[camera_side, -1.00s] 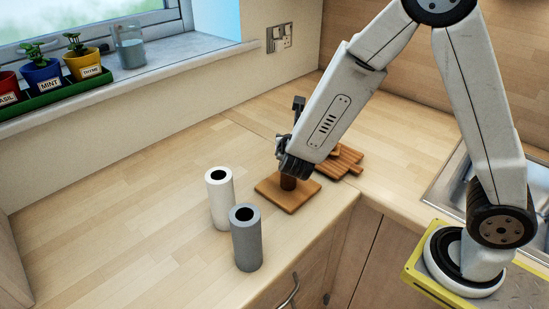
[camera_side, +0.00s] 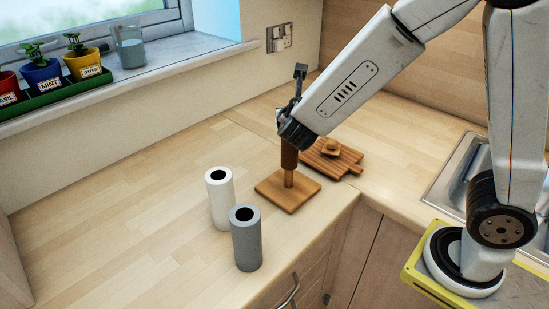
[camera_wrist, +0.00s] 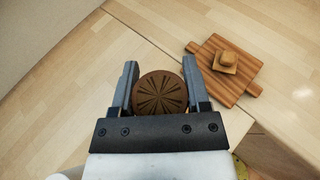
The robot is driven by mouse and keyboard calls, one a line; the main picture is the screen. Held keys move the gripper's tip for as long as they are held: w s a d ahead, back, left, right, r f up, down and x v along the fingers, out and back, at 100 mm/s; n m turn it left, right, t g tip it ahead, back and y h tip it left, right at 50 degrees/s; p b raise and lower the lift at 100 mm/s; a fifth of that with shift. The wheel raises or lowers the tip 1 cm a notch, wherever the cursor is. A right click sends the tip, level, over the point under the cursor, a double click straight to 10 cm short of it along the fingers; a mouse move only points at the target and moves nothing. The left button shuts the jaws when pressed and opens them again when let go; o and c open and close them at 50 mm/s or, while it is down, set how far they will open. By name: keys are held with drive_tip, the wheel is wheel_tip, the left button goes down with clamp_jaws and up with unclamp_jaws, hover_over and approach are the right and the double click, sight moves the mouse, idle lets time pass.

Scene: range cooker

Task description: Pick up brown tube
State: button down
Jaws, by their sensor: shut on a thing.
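The brown tube (camera_side: 289,154) is upright and held by my gripper (camera_side: 290,138). The wooden holder (camera_side: 272,191) is a square base with an upright peg. The tube's lower end is raised above the base, and the peg shows below it. Whether the peg's top is still inside the tube is hidden. In the wrist view the round, grooved top of the brown tube (camera_wrist: 160,92) sits between the two fingers of my gripper (camera_wrist: 160,85).
A white tube (camera_side: 219,200) and a grey tube (camera_side: 246,240) stand upright left of the holder. A wooden board (camera_side: 345,165) with a small wooden piece (camera_side: 331,148) lies behind it. A sink (camera_side: 455,185) is at right. The left counter is clear.

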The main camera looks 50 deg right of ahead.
wheel_tip(320, 180, up, 11)
idle(0.4)
idle(0.6)
